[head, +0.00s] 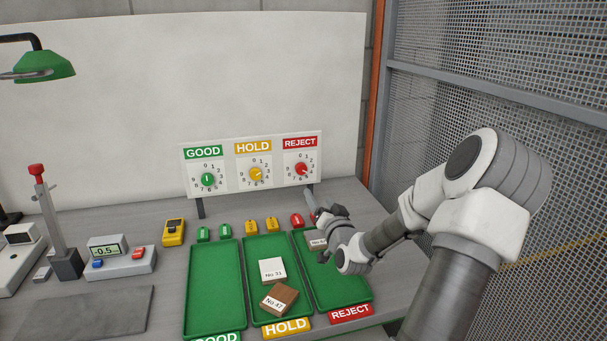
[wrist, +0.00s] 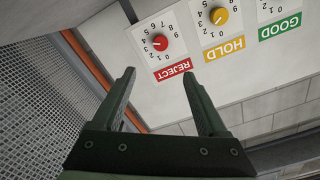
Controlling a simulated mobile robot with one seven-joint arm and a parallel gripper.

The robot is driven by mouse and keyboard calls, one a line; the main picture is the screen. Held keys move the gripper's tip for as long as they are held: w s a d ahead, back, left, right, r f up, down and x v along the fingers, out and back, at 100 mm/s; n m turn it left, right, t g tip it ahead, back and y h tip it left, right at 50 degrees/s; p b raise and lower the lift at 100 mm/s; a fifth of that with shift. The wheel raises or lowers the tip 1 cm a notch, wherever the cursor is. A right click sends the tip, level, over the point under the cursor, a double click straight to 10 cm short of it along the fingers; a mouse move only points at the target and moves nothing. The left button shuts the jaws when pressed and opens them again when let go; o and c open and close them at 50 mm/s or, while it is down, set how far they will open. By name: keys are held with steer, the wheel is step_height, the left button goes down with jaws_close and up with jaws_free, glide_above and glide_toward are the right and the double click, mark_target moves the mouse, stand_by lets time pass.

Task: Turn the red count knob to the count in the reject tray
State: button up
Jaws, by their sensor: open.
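The red count knob (head: 302,169) is on the upright count panel under the REJECT label (head: 300,142). Its white mark points to the lower right, but the digit is too small to read surely. The red knob shows upside down in the wrist view (wrist: 160,43), beyond the fingertips. My gripper (head: 316,207) is open and empty, below and in front of the red dial, apart from it. Its spread fingers show in the wrist view (wrist: 158,80). The green reject tray (head: 345,291) holds one visible numbered block (head: 317,243); my arm hides part of the tray.
The yellow HOLD knob (head: 256,174) and green GOOD knob (head: 208,180) sit left of the red one. The hold tray (head: 257,252) holds a white block and a brown block. The good tray (head: 213,285) is empty. Small red pieces (head: 297,220) lie behind the reject tray. Mesh fencing stands right.

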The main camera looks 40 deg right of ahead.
mark_target(302, 170)
steer(key=x, duration=1.7)
steer(key=shift+a+f, duration=0.1)
jaws_close()
